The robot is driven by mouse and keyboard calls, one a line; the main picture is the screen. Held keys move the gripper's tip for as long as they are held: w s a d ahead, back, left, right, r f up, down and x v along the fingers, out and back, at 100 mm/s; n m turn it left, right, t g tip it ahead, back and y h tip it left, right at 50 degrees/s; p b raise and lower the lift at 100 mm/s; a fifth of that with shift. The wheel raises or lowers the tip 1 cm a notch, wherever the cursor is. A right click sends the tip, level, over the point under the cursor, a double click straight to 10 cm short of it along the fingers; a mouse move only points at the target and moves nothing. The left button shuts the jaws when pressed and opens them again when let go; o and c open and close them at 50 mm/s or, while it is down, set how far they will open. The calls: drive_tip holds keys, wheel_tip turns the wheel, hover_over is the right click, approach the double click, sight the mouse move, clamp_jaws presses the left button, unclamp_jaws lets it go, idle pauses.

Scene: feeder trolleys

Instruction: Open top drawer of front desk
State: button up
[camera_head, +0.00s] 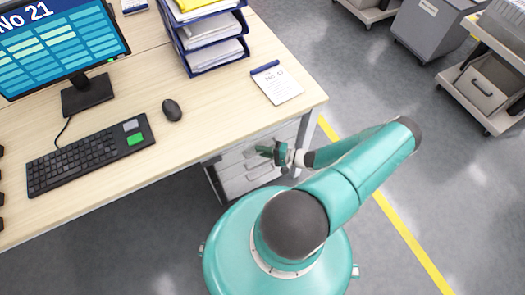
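The front desk (110,187) has a light wood top and fills the left of the view. Under its right end stands a grey drawer unit (243,181) with several drawer fronts and handles, partly hidden by the desk top and my arm. No drawer visibly stands out. My gripper (267,153) is small in view, at the upper part of the drawer fronts, just below the desk's front edge. I cannot tell whether it touches a handle, or whether its fingers are open or shut.
On the desk are a monitor (60,40), keyboard (90,158), mouse (172,110), stacked trays (215,50) and a notepad (276,83). A desk leg (307,140) stands right of the drawers. Trolleys (485,85) stand at upper right. Grey floor with a yellow line (400,235) is clear.

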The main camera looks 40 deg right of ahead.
clamp_jaws()
drive_tip(key=shift+s, duration=0.1)
